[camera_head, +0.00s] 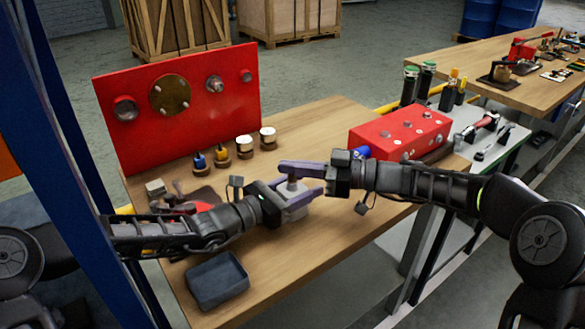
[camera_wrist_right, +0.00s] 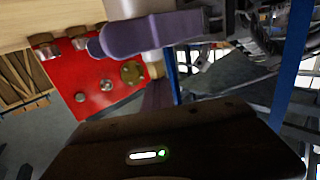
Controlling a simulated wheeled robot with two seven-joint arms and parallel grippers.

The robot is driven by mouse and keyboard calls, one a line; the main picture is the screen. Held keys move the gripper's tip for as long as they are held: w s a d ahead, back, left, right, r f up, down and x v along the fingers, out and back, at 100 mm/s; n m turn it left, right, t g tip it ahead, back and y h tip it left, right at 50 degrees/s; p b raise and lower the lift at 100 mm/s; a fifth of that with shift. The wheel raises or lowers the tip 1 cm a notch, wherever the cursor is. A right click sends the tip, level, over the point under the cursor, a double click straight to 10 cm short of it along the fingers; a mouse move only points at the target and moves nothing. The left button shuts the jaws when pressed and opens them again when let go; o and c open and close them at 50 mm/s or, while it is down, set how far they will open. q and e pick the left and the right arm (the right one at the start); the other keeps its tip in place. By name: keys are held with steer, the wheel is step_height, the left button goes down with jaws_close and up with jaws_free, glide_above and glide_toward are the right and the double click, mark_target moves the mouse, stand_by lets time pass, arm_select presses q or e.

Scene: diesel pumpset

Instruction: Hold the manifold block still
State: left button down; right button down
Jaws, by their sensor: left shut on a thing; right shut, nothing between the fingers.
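The small grey block (camera_head: 293,197), which I take to be the manifold block, is held above the wooden table in the head view. My left gripper (camera_head: 290,203) is shut on it, coming in from the left, and its fingers hide part of the block. My right gripper (camera_head: 300,171) reaches in from the right, its purple fingers shut with nothing between them, close over the top of the block. Whether they touch it I cannot tell. In the right wrist view a purple finger (camera_wrist_right: 152,35) crosses the top, with a pale surface partly cut off above it.
A red upright panel (camera_head: 185,140) stands at the back of the wooden table (camera_head: 335,118). Jars and small fittings sit before it. A dark tray (camera_head: 218,280) lies at the front left. A red block with metal ports (camera_head: 400,131) is at the right.

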steer(key=shift+f, duration=0.1)
steer(key=c, duration=1.7)
jaws_free()
steer(key=shift+d, duration=0.1)
steer(key=v, duration=1.1)
steer(key=shift+s+d, duration=0.15)
steer(key=shift+d, duration=0.25)
steer(key=shift+o, duration=0.4)
